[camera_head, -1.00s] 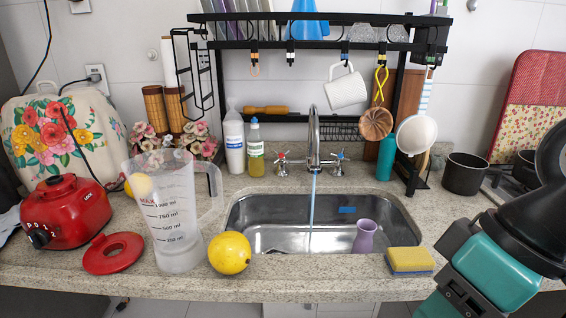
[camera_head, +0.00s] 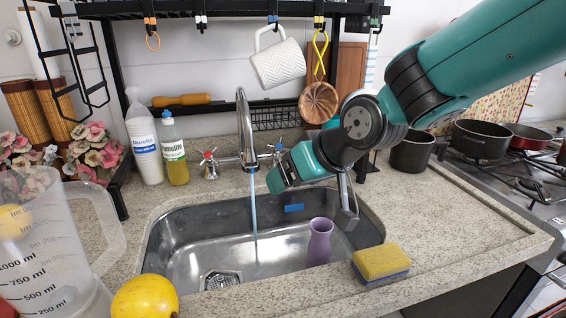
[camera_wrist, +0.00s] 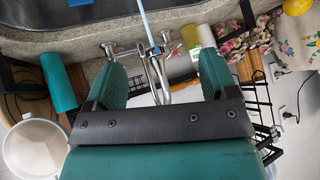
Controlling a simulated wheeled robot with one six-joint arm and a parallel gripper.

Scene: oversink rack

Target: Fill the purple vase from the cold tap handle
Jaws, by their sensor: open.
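The purple vase (camera_head: 319,242) stands upright in the right part of the sink. The tap (camera_head: 243,130) runs, and its thin blue stream (camera_head: 254,215) falls into the sink left of the vase, apart from it. The blue-marked cold tap handle (camera_head: 278,148) is right of the spout, partly hidden by my gripper. My gripper (camera_head: 278,178) is open and empty, in front of this handle. In the wrist view, the spout and both handles show beyond and between the open fingers (camera_wrist: 163,72), with the cold handle (camera_wrist: 108,50) near the left finger.
A yellow sponge (camera_head: 381,262) lies on the sink's front right edge. A measuring jug (camera_head: 45,245) and a yellow fruit (camera_head: 145,297) stand at the front left. Bottles (camera_head: 143,145) stand behind the sink, and a mug (camera_head: 278,64) hangs from the rack above.

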